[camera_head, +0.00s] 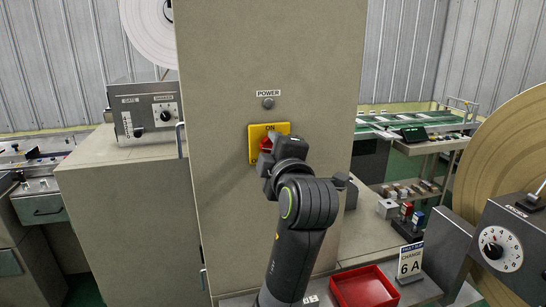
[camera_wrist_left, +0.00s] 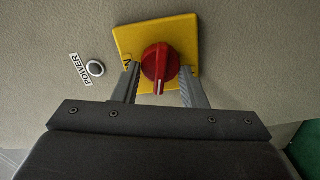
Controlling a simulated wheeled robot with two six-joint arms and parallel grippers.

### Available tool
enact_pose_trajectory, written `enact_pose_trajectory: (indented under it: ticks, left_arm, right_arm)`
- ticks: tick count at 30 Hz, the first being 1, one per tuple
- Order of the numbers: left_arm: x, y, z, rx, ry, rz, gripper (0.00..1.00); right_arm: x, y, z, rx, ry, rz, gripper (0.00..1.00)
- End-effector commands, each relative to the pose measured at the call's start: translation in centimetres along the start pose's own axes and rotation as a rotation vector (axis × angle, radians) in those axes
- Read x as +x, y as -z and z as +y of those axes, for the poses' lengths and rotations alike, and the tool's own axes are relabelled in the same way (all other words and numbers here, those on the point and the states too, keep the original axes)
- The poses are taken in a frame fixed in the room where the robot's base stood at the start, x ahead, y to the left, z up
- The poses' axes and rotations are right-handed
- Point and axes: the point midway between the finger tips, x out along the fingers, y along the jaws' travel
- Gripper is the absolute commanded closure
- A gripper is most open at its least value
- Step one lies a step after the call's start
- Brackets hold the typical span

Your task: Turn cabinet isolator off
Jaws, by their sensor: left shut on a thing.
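The cabinet isolator is a red rotary knob on a yellow plate (camera_head: 282,129) on the front of the tall beige cabinet (camera_head: 270,50). "ON" is printed at the plate's top; lettering at its lower edge is mostly hidden by my arm. My left gripper (camera_head: 268,158) is at the plate, shut on the red knob (camera_wrist_left: 160,62), which also shows in the head view (camera_head: 266,144). In the left wrist view its fingers stand either side of the knob, and the knob's white line points down, away from the POWER button side at left. My right gripper is not in view.
A POWER button (camera_head: 268,103) sits above the plate. A grey control box (camera_head: 146,110) stands at left. Below right are a red tray (camera_head: 364,287), a "6 A" sign (camera_head: 410,260) and a dial box (camera_head: 502,248). A large roll (camera_head: 510,160) stands at right.

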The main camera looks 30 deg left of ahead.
Motion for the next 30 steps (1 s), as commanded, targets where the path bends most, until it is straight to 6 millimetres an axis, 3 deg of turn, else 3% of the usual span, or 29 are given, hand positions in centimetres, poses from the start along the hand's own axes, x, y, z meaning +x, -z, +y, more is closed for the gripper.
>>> enact_pose_trajectory:
  ticks: [12,30]
  left_arm:
    - [0.0,0.0,-0.1,-0.216,-0.002,0.0,0.84]
    - [0.0,0.0,-0.1,-0.256,-0.001,0.0,0.84]
  right_arm:
    - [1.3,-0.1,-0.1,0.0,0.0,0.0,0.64]
    - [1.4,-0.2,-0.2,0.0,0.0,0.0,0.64]
